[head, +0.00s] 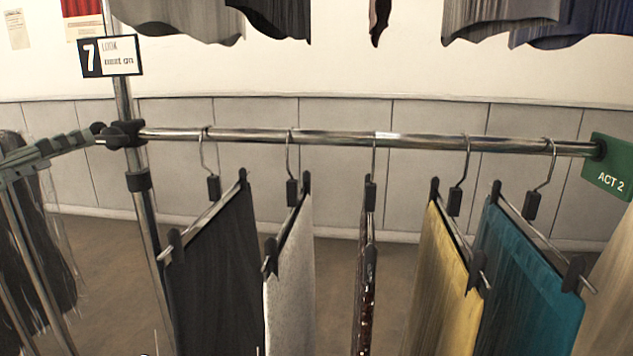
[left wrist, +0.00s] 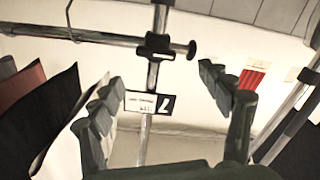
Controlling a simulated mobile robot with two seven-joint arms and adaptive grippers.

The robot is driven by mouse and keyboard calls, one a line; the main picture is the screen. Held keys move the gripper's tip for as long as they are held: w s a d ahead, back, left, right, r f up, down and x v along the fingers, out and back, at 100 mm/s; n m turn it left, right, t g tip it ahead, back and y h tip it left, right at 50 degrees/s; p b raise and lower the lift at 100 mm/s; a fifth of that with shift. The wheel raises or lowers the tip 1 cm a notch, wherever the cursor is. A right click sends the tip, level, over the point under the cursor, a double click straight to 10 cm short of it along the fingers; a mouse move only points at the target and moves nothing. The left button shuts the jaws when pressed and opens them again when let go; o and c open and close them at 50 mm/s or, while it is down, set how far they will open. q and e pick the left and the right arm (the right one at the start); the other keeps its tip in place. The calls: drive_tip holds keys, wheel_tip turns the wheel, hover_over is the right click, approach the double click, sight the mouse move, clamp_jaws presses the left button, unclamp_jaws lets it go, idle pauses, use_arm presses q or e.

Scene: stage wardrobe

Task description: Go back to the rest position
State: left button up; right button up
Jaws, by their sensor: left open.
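My left gripper (head: 60,148) is at the left edge of the head view, beside the rack's upright post and left of the rail's end. Its dark green segmented fingers also show in the left wrist view (left wrist: 158,76), spread apart with nothing between them. The upright post and the number 7 card show beyond the gap there. I see no garment or hanger in its grasp. My right gripper is not in view.
A chrome rail (head: 340,138) carries clip hangers with a black garment (head: 215,275), a light grey one (head: 292,285), a dark sequined one edge-on, a yellow one (head: 445,285) and a teal one (head: 525,270). The 7 card (head: 110,57) and green ACT 2 sign (head: 612,167) flank it.

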use_arm(q)
drive_tip(key=w+n, duration=0.2)
drive_tip(key=n, duration=0.2)
drive_tip(key=w+a+n, duration=0.1)
drive_tip(key=w+n, duration=0.2)
drive_tip(key=n, duration=0.2)
drive_tip(key=w+n, duration=0.3)
drive_tip(key=n, duration=0.2)
drive_tip(key=shift+w+a+f+p, duration=0.25)
drive_tip(key=shift+f+p, duration=0.05)
drive_tip(key=shift+p, duration=0.1)
drive_tip(key=shift+w, duration=0.45)
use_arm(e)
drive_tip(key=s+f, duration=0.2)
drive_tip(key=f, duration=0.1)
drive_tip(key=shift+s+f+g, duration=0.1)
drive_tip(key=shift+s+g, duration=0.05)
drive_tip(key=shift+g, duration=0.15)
